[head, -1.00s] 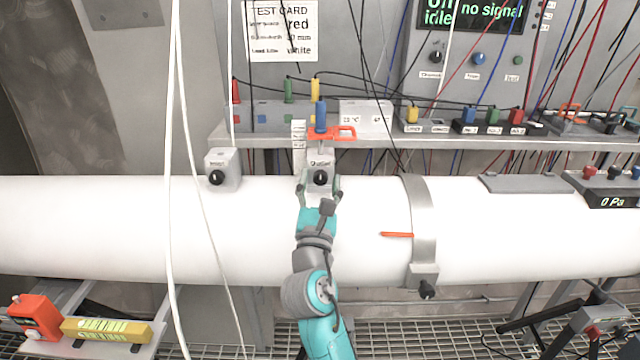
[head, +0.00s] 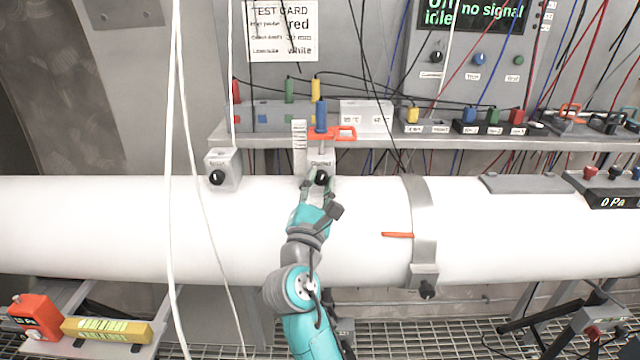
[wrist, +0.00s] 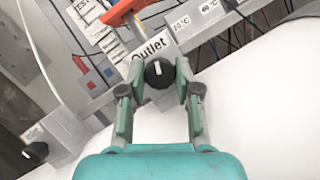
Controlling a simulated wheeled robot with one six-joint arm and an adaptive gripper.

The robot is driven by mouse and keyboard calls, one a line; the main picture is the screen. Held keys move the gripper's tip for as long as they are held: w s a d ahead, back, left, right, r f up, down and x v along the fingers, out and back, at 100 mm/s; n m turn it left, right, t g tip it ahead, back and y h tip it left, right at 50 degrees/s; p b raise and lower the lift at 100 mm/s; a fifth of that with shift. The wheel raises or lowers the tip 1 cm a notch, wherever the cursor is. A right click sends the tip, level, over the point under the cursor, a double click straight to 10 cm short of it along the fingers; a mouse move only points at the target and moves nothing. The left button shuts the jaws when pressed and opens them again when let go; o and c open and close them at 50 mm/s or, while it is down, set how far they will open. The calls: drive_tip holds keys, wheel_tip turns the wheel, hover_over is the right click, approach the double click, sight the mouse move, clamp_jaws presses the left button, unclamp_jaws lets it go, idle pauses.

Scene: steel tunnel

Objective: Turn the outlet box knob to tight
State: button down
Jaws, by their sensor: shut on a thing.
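The outlet box (head: 324,160) is a small grey box on top of the white pipe, with a black knob (head: 321,178) on its front. In the wrist view the label "Outlet" (wrist: 150,47) shows above the knob (wrist: 159,73), whose white pointer mark stands near upright in that tilted picture. My gripper (wrist: 158,85) is shut on the knob, one finger on each side. In the head view my gripper (head: 319,186) reaches up to the box from below, its wrist rolled. Any marking for tight cannot be read.
A similar box with a black knob (head: 217,177) stands on the pipe to the left. A blue-handled valve with an orange clip (head: 321,118) rises above the outlet box. White cables (head: 172,150) hang at the left. A shelf with instruments (head: 380,137) runs behind.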

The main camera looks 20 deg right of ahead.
drive_tip(key=m+g+h, duration=0.1)
drive_tip(key=m+g, duration=0.1)
drive_tip(key=m, duration=0.2)
drive_tip(key=shift+a+r+m, duration=0.1)
drive_tip(key=shift+m, duration=0.3)
drive_tip(key=m+g, duration=0.1)
drive_tip(key=m, duration=0.1)
drive_tip(key=m+g, duration=0.1)
drive_tip(key=m, duration=0.2)
drive_tip(key=shift+r+h, duration=0.1)
drive_tip(key=shift+h, duration=0.2)
drive_tip(key=m+g+y, duration=0.1)
drive_tip(key=m, duration=0.3)
drive_tip(key=shift+m, duration=0.3)
drive_tip(key=m+g+y, duration=0.1)
drive_tip(key=m, duration=0.2)
drive_tip(key=shift+r, duration=0.15)
drive_tip(key=m+y, duration=0.2)
drive_tip(key=m, duration=0.1)
drive_tip(key=shift+m+g, duration=0.3)
drive_tip(key=m+y, duration=0.1)
drive_tip(key=m, duration=0.1)
drive_tip(key=shift+d+m+y, duration=0.2)
drive_tip(key=shift+m+y, duration=0.1)
drive_tip(key=shift+y, duration=0.1)
drive_tip(key=m+y, duration=0.2)
drive_tip(key=shift+m, duration=0.4)
drive_tip(key=shift+d+m+t+y, duration=0.1)
drive_tip(key=shift+m+t+y, duration=0.5)
drive_tip(key=shift+m, duration=0.4)
